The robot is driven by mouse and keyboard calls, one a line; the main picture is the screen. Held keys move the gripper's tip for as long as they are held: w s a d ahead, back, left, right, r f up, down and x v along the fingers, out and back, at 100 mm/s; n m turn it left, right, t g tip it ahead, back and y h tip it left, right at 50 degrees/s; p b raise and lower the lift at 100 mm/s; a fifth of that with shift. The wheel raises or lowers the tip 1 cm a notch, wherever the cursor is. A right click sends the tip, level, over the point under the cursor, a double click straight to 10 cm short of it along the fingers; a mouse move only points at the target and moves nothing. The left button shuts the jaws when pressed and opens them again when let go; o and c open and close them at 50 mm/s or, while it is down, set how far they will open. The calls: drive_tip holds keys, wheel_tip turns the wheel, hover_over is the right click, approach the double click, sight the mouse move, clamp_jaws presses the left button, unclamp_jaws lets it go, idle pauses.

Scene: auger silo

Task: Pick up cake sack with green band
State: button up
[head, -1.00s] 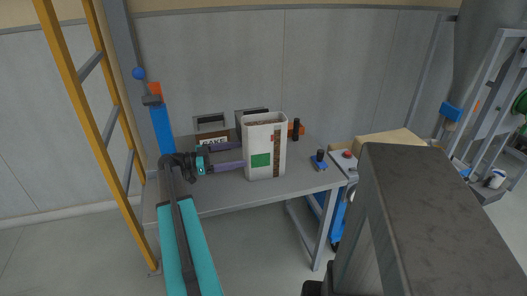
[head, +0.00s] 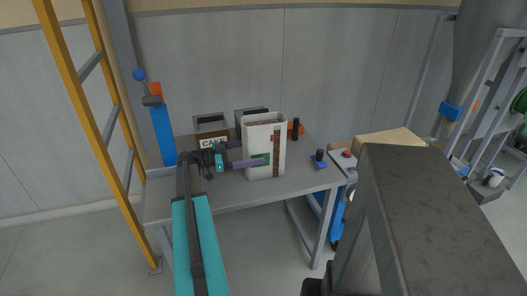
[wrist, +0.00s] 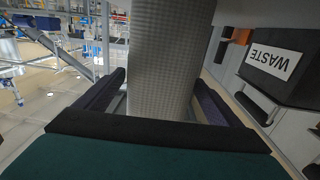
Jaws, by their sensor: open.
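A white upright sack (head: 264,140) with an open top and brown contents stands on the grey table (head: 210,192). Its front has a green patch (head: 268,158), partly covered by a finger, and a brown vertical strip with a window look. My gripper (wrist: 162,88) is open. Its two dark purple fingers reach along both sides of the sack, which fills the space between them in the wrist view (wrist: 160,50). In the head view one finger passes in front of the sack and the other goes behind it. Gaps to the sack's sides are hard to judge.
Behind my gripper stands a bin marked CAKE (head: 212,142); a bin marked WASTE (wrist: 284,65) shows in the wrist view. A black-topped orange item (head: 297,129) and a small blue-and-black item (head: 319,158) sit right of the sack. A yellow ladder frame (head: 92,100) stands at left.

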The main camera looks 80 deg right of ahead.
sight(264, 144)
drive_tip(key=shift+p+x, duration=0.5)
drive_tip(key=shift+x, duration=1.85)
drive_tip(key=c, duration=2.1)
drive_tip(key=shift+r, duration=0.1)
drive_tip(key=shift+c, duration=0.3)
drive_tip(key=shift+r, duration=0.1)
drive_tip(key=shift+r+b, duration=0.3)
drive_tip(key=shift+r, duration=0.95)
drive_tip(key=s+a+r+b, duration=0.1)
drive_tip(key=a+r+b, duration=0.1)
drive_tip(key=a, duration=1.4)
drive_tip(key=shift+s+r, duration=0.15)
drive_tip(key=shift+s, duration=0.15)
